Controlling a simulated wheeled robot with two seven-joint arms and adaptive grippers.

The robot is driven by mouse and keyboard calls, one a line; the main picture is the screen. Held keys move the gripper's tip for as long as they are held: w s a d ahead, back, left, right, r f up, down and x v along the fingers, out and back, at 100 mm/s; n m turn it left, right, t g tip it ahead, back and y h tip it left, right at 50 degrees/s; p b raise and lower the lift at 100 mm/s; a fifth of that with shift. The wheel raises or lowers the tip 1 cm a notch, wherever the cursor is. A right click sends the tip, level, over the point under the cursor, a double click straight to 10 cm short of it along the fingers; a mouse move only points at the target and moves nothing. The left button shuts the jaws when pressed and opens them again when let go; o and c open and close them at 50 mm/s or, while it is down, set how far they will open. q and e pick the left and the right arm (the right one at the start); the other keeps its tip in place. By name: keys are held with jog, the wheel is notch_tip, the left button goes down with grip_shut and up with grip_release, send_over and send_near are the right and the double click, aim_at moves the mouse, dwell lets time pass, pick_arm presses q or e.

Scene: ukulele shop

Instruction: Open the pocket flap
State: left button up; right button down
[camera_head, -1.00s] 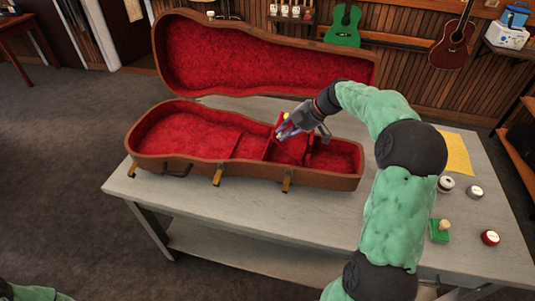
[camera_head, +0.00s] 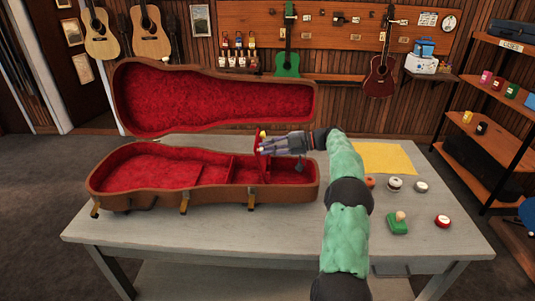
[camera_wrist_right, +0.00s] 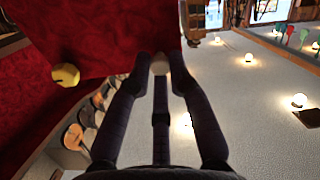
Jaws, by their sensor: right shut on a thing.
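The open ukulele case (camera_head: 215,200), brown outside and red inside, lies on the table. My right gripper (camera_head: 264,147) is above the right part of its lower shell, shut on the red pocket flap (camera_head: 257,142). The flap stands raised above the compartment, partly hidden by the fingers. A yellow knob (camera_head: 263,133) shows at its top. In the right wrist view the flap (camera_wrist_right: 125,35) is a red panel at the closed fingertips (camera_wrist_right: 160,65), and a yellow knob (camera_wrist_right: 66,75) is to their left. My left gripper is out of view.
The raised case lid (camera_head: 215,100) stands behind the lower shell. The table's front strip is clear.

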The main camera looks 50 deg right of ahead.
jog(key=shift+s+d+f+y, duration=0.1)
jog(key=shift+s+d+y, duration=0.1)
jog(key=shift+y, duration=0.1)
dwell(0.4)
jog(key=c, duration=1.1)
grip_release()
jog(key=shift+c, duration=0.2)
jog(key=v, duration=1.2)
jog(key=shift+a+f, duration=0.1)
